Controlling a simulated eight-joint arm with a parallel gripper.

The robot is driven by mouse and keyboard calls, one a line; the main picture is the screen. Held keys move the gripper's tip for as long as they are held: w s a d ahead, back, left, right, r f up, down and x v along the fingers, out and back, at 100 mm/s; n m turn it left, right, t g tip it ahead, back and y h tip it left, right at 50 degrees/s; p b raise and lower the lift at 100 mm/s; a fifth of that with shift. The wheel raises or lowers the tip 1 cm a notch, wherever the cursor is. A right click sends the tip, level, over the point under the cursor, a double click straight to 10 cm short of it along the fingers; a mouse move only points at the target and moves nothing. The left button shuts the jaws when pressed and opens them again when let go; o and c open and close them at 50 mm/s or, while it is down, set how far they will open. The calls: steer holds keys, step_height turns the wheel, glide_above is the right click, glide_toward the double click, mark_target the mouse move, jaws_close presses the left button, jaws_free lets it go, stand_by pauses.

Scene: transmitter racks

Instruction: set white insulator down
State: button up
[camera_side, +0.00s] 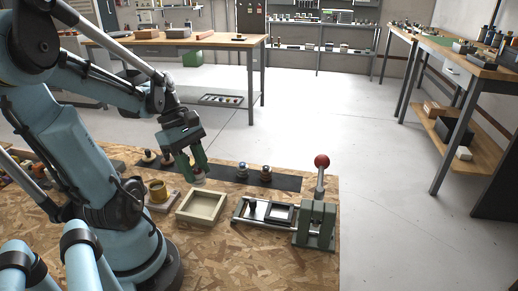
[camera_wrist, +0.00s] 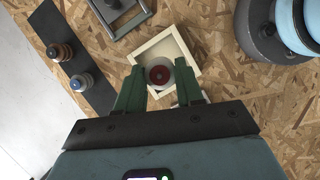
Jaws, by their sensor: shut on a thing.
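The white insulator (camera_wrist: 160,75) shows in the wrist view as a pale round body with a dark red centre, between my two green fingers. My gripper (camera_wrist: 159,82) is shut on it. In the side view, my gripper (camera_side: 197,170) points down, and a small pale part of the insulator (camera_side: 198,179) shows below the fingertips. It appears just behind the shallow cream wooden tray (camera_side: 201,212). In the wrist view the insulator overlaps the tray (camera_wrist: 184,42). I cannot tell how high above the bench it is.
A black strip (camera_side: 219,173) bears several insulators, including a blue-topped one (camera_side: 242,168) and a brown one (camera_side: 266,174). A lever fixture with a red ball (camera_side: 321,161) stands right of the tray. A brass cup (camera_side: 158,191) stands left. The bench front is clear.

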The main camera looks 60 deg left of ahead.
steer(key=shift+f, duration=3.95)
steer(key=o, duration=0.8)
steer(key=shift+f, duration=0.15)
steer(key=v, duration=1.2)
steer(key=w+d+m+t+y, duration=0.1)
steer(key=w+d+m, duration=0.3)
steer(key=m, duration=0.3)
steer(key=w+d+m+t+y, duration=0.1)
steer(key=w+d+m+t, duration=0.1)
steer(key=w+d+m, duration=0.3)
steer(key=w+d+r+m+t+y, duration=0.1)
steer(key=w+d+m, duration=0.3)
steer(key=d+m, duration=0.4)
steer(key=shift+w+d+m+t+y, duration=0.1)
steer(key=shift+m+t+y, duration=0.25)
steer(key=shift+m, duration=0.3)
steer(key=shift+w+d+m+t+y, duration=0.15)
steer(key=shift+m+t+y, duration=0.15)
steer(key=shift+m, duration=0.35)
steer(key=shift+s, duration=0.1)
